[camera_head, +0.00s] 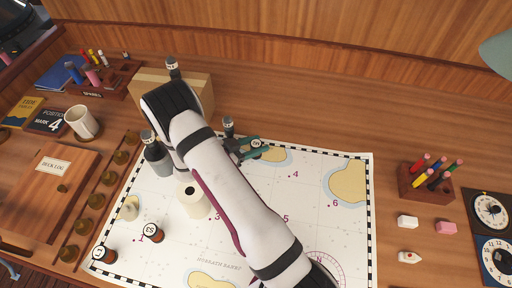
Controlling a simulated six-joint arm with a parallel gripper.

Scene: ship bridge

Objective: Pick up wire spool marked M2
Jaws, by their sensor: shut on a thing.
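My gripper (250,149), with teal fingers, is shut on a small dark spool with a pale round label (257,143) over the upper part of the chart. The label is too small to read surely, and the fingers hide part of the spool. I cannot tell whether it touches the chart. Two other dark, brownish spools with pale top labels stand at the chart's lower left: one (153,233) whose mark looks like S3, and one (104,255) near the corner with an unclear mark.
The chart (345,215) covers the middle of the desk. My arm crosses it, beside a cream cylinder (194,202). A mug (82,122), cardboard box (198,88) and wooden box (55,177) lie left.

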